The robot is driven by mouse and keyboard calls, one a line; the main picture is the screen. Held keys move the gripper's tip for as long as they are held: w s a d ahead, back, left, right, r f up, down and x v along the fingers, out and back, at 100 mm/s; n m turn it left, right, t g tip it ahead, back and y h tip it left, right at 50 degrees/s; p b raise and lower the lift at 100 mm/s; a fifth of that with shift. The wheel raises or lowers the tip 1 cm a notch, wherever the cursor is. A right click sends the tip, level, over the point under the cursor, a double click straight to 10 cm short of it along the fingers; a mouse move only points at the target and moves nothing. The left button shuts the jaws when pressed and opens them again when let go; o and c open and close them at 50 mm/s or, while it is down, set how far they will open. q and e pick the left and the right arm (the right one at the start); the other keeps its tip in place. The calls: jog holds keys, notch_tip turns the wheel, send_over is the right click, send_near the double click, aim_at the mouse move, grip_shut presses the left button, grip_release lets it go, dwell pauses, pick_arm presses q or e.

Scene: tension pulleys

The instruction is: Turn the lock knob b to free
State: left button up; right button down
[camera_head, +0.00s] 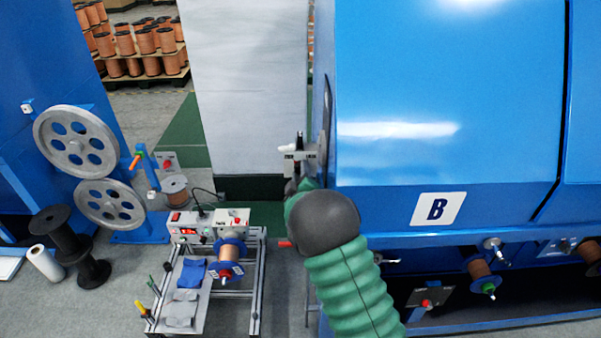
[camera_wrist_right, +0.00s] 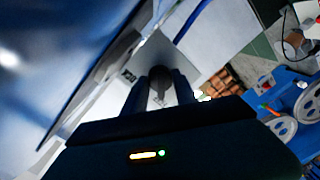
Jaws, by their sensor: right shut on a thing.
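A grey bracket plate (camera_head: 312,152) with small dark lettering stands out from the left edge of the blue machine marked B. A small white part (camera_head: 288,147) sticks out to its left. My right gripper (camera_head: 297,183) is at the bracket, seen from behind with my green sleeved arm below it. In the right wrist view, the two dark fingers (camera_wrist_right: 160,86) are shut on a small dark grey part, which I take to be lock knob b (camera_wrist_right: 160,76), in front of a grey plate (camera_wrist_right: 158,55). The fingers hide much of the knob, and its setting cannot be read. My left gripper is not in view.
The blue machine B (camera_head: 450,110) fills the right side close to my arm. A bench rig (camera_head: 210,260) with a copper spool stands below left. Grey pulley wheels (camera_head: 75,140) and black spools (camera_head: 65,235) are farther left. A white panel (camera_head: 250,90) stands behind.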

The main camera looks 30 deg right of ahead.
jog(key=shift+s+a+f, duration=0.1)
jog(key=shift+f, duration=0.3)
jog(key=c, duration=1.2)
grip_release()
jog(key=shift+o, duration=1)
jog(key=shift+r, duration=0.2)
jog(key=v, duration=1.6)
jog(key=shift+s+a, duration=0.2)
jog(key=shift+s, duration=0.1)
jog(key=shift+r, duration=0.1)
jog(key=shift+y+p, duration=0.3)
jog(key=shift+p, duration=0.05)
